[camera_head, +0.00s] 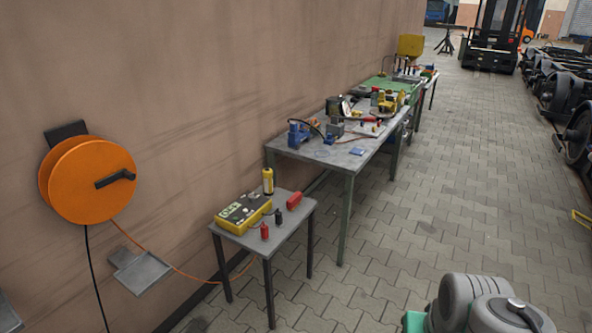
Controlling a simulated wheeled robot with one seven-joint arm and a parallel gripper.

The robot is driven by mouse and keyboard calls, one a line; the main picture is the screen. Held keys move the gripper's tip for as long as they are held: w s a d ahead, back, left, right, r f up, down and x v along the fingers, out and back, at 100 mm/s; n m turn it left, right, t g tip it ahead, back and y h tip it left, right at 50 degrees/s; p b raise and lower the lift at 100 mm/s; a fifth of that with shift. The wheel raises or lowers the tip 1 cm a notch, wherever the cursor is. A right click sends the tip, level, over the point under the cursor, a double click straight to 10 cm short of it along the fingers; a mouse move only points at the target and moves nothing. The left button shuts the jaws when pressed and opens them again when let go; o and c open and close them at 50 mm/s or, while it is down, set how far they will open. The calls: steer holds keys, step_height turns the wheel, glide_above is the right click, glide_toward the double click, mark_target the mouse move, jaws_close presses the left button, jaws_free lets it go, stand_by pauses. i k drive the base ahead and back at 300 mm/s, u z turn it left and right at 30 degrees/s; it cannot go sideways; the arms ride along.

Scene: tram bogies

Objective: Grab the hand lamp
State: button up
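A small upright yellow object with a dark lower part (267,181) stands at the back of the small grey table (285,233). It looks like the hand lamp, but it is too small to be sure. It stands behind a yellow box with a pale top panel (243,213), close to the wall. Nothing holds it. Grey rounded links of my arm show at the bottom right, well apart from the small table. My gripper is not in view.
Red and black small items (265,232) and a red block (294,200) share the small table. A longer workbench (345,150) with tools stands behind it. An orange cable reel (88,180) hangs on the left wall. The paved floor (420,215) right of the tables is clear.

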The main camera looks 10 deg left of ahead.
mark_target(268, 191)
steer(key=u, duration=0.15)
steer(key=i, duration=1.1)
steer(key=u, duration=1.2)
steer(key=i, duration=1.4)
steer(key=u, duration=0.35)
